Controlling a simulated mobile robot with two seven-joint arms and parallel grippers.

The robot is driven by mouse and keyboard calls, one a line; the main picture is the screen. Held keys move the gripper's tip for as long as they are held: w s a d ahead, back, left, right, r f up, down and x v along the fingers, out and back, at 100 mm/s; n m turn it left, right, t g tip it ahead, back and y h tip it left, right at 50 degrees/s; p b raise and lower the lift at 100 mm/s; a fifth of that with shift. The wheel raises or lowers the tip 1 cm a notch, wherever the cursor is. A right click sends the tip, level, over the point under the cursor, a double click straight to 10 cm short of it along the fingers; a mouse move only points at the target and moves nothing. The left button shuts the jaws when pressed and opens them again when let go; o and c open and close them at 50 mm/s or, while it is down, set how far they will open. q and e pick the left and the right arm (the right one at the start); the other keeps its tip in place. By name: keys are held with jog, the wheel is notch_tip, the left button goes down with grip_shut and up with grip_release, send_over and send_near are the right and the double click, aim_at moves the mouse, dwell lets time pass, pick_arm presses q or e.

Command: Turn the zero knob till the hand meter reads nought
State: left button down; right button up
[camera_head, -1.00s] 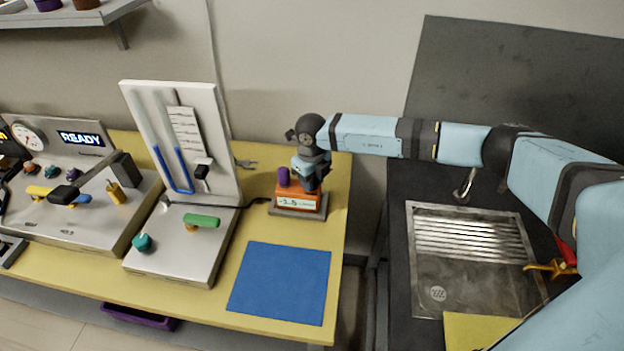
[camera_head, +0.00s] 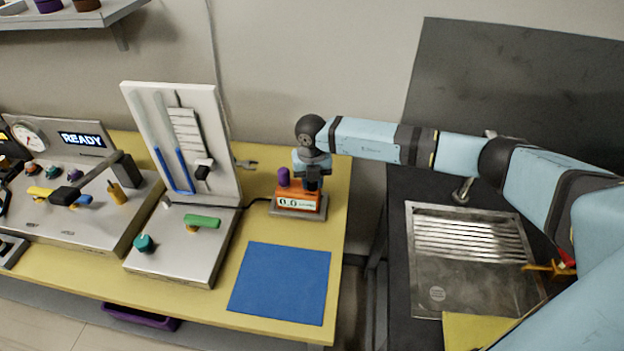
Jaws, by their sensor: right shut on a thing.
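The orange hand meter (camera_head: 297,195) sits on a grey base at the back right of the yellow table. Its display (camera_head: 289,202) appears to read 0.0. A purple knob (camera_head: 283,177) stands on its top left. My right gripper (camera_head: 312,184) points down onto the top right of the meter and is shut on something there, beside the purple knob. The zero knob itself is hidden by the gripper. My left gripper is not in view.
A blue mat (camera_head: 280,284) lies in front of the meter. A manometer panel (camera_head: 184,140) with a green-handled base (camera_head: 202,222) stands to the left. A control console (camera_head: 75,195) reading READY is farther left. A sink (camera_head: 470,300) is at the right.

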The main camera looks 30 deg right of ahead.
dwell(0.5)
jog(key=o, duration=0.9)
jog(key=shift+o, duration=0.2)
notch_tip(320, 180, up, 14)
jog(key=b, duration=0.1)
